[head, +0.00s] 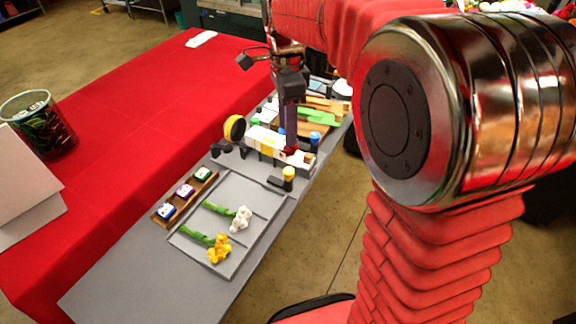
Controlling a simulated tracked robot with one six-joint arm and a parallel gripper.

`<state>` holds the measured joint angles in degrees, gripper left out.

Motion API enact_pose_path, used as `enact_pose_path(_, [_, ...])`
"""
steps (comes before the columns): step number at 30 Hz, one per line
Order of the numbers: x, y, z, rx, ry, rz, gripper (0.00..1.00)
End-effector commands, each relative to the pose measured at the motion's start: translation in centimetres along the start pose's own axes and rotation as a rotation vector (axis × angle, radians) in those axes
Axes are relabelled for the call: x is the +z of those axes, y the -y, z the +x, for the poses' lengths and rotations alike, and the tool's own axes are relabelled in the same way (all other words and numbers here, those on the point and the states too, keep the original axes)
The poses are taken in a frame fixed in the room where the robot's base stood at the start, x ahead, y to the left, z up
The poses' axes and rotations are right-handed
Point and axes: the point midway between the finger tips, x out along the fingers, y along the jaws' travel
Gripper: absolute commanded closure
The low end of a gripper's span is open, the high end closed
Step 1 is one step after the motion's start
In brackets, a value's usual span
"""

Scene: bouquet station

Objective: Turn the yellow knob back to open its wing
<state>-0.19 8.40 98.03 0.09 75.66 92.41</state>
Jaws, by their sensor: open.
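A yellow knob (289,172) stands on a short dark post at the right edge of the grey folding board (252,195). A dark bracket lies beside it. The board is made of flat grey panels; I cannot tell which one is the knob's wing or how far it is open. My gripper (290,150) points down behind the knob, over the white fixture. It is open, but its fingers are small and partly merged with what lies behind. It looks apart from the knob.
A white flower (240,219) and a yellow flower (219,248) with green stems lie on the board. A wooden tray (158,217) with several small containers lies left. A yellow disc (235,128) and a blue-topped knob (314,137) stand behind. The grey table front (120,285) is clear.

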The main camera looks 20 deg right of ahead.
Motion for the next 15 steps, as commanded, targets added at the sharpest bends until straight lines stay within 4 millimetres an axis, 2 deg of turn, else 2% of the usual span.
enact_pose_path(8, [0.0, 0.0, 0.8, 0.002, 0.0, -0.002, 0.57])
enact_pose_path(15, [0.0, -0.1, 3.7, 0.004, 0.0, -0.003, 0.57])
